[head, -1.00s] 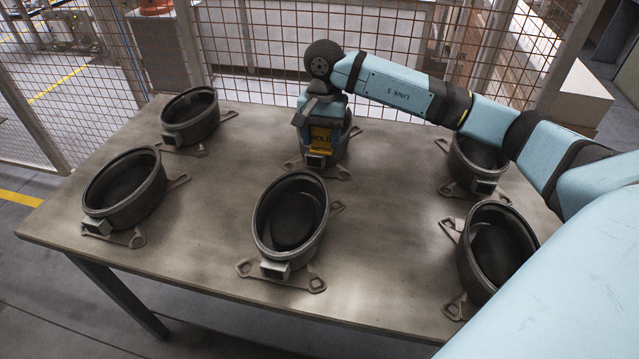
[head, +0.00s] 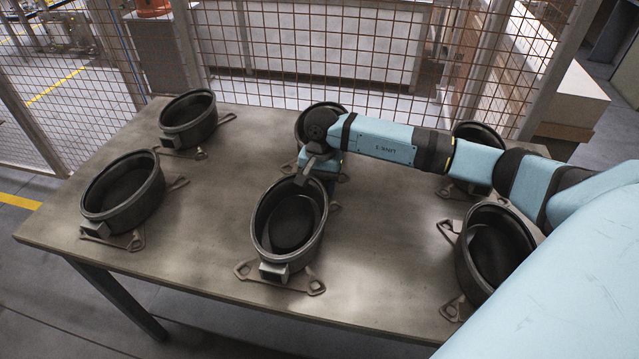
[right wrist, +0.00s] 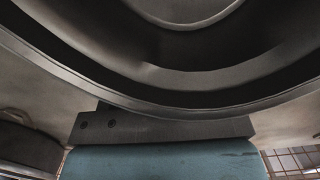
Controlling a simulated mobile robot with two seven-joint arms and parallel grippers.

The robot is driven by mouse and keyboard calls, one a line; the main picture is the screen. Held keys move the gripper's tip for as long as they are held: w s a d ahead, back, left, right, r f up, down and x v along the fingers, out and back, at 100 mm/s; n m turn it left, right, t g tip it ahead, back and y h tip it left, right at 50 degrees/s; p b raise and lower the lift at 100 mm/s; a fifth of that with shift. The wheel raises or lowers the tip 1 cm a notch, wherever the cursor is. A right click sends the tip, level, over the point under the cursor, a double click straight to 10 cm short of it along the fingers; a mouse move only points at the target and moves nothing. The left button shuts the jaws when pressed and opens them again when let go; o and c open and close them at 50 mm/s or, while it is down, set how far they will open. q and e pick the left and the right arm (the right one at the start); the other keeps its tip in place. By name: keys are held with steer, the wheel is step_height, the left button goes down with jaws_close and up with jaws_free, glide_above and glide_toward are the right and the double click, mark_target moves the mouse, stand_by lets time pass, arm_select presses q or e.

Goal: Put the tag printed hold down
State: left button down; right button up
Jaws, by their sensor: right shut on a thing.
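My right gripper (head: 318,168) is at the back rim of the front middle compressor pot (head: 290,222), in the gap before the back middle pot (head: 313,118). My left gripper is not in view.
Other dark pots on flat pallets stand at the back left (head: 188,118), left (head: 122,192), back right (head: 477,140) and front right (head: 495,250) of the table (head: 200,235). A wire mesh fence (head: 300,60) runs behind the table.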

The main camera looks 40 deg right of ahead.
steer(key=shift+f, duration=0.1)
steer(key=o, duration=0.9)
